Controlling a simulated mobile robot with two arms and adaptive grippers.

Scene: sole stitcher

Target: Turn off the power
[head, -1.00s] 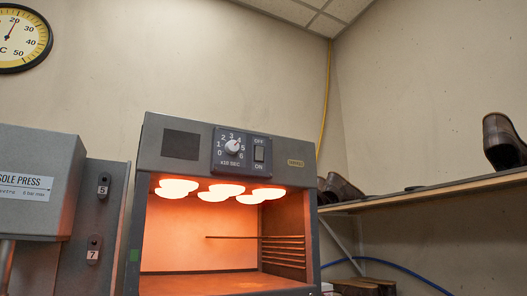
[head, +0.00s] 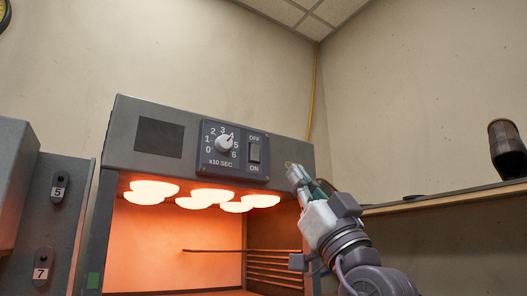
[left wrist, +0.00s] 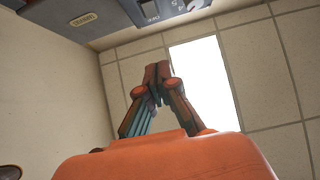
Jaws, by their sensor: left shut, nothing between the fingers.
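The heater cabinet (head: 130,185) stands in the middle of the head view, its lamps glowing orange. On its top front is a dark control panel (head: 212,163) with a round dial (head: 224,143) and a rocker switch (head: 254,152), OFF marked above and ON below. I cannot tell which way the rocker is tipped. My left gripper (head: 293,171) is shut and empty, in front of the cabinet's upper right corner, right of and a little below the switch. In the left wrist view its closed fingers (left wrist: 157,72) point up; a strip of the panel (left wrist: 155,8) shows at the top.
A shelf (head: 440,202) with a dark shoe (head: 506,150) runs along the right wall. A grey machine with hooks tagged 5 and 7 (head: 52,225) stands left of the cabinet. The space in front of the control panel is clear.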

